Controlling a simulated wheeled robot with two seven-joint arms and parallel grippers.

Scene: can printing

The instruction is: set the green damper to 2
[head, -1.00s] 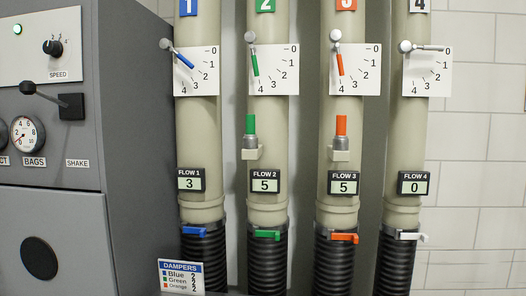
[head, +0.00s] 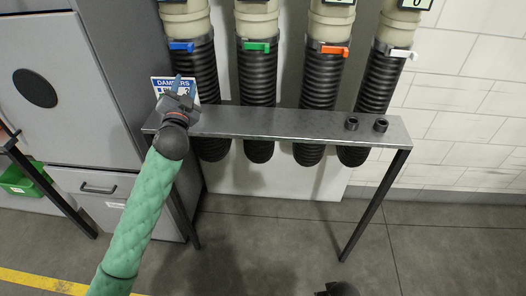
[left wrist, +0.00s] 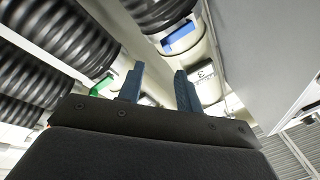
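The green dial and its pointer are out of view now. Below them, the green lever (head: 257,46) sits on the collar of the second pipe (head: 258,22). A green piece also shows at the left in the left wrist view (left wrist: 102,86). My left gripper (head: 178,84) is in front of the DAMPERS card, below and left of the green lever. In the left wrist view its two blue fingers (left wrist: 158,70) stand apart with nothing between them. A dark part at the bottom edge looks like my right gripper (head: 338,289); its fingers cannot be made out.
A narrow metal shelf (head: 285,124) stands before the black hoses, with two small black cups (head: 366,124) at its right. The DAMPERS card (head: 163,84) is partly hidden. Blue (head: 182,46), orange (head: 334,50) and white (head: 402,54) levers flank the green one. A grey cabinet (head: 75,95) stands left.

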